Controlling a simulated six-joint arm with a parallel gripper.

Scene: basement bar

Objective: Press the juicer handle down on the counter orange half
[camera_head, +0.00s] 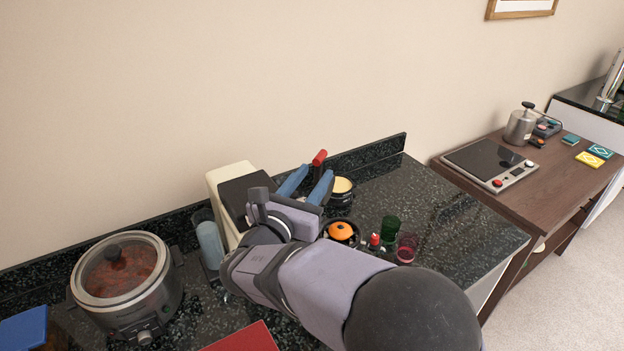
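The juicer handle (319,157), a red grip on a dark lever, sticks up beside my blue fingertips. The orange half (341,232) sits in a dark round holder on the counter, to the right of my wrist. My gripper (315,172) has its two blue fingers apart, with the lever showing between or behind them; I cannot tell whether they touch it. Much of the juicer body is hidden by my arm.
A slow cooker (124,283) stands at left, near a cream appliance (230,180) and a light blue cup (209,243). Green (390,229) and red (405,247) glasses stand right of the orange. A red board (243,338) lies in front. Counter at right is clear.

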